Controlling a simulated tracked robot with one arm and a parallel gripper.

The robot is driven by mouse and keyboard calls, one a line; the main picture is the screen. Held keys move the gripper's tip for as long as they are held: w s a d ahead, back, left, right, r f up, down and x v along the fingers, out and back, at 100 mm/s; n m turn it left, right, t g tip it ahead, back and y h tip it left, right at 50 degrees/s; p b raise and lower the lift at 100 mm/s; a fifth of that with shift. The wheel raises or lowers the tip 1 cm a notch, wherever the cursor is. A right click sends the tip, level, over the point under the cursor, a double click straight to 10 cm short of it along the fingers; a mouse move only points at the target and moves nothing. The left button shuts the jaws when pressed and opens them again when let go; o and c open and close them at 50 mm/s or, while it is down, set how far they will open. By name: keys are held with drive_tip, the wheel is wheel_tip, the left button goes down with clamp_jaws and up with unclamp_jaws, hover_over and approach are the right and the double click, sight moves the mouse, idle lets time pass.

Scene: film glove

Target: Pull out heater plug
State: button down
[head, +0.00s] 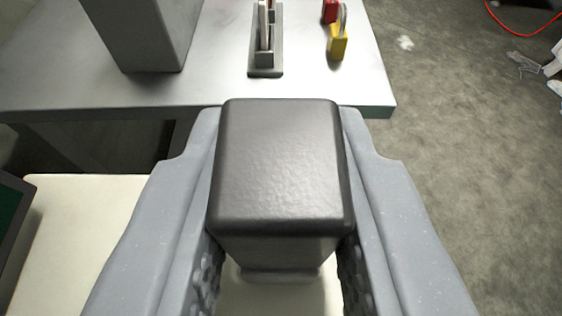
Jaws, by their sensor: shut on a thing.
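A dark grey-black block with rounded edges, seemingly the heater plug (280,165), fills the middle of the head view. My gripper (282,215) is shut on it, with one pale grey finger against its left side and one against its right. Below the block a narrower grey base part shows, over a cream surface (80,240). Whether the block is still seated in a socket cannot be told, as its underside is mostly hidden by the block and my fingers.
A metal table (215,85) lies ahead, with a grey box-shaped post (140,30), a slotted holder (266,45), a yellow padlock (338,42) and a red padlock (330,10). A dark green-faced panel (12,225) is at left. Concrete floor with scattered litter and a red cable (525,33) lies right.

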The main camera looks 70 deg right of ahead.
sight(276, 154)
drive_tip(key=shift+r+p, duration=0.7)
drive_tip(key=shift+p, duration=0.2)
idle(0.4)
drive_tip(key=shift+r+p, duration=1.85)
drive_tip(key=shift+p, duration=0.2)
drive_tip(key=shift+r+p, duration=1.55)
drive_tip(key=shift+p, duration=0.3)
drive_tip(key=shift+f, duration=0.1)
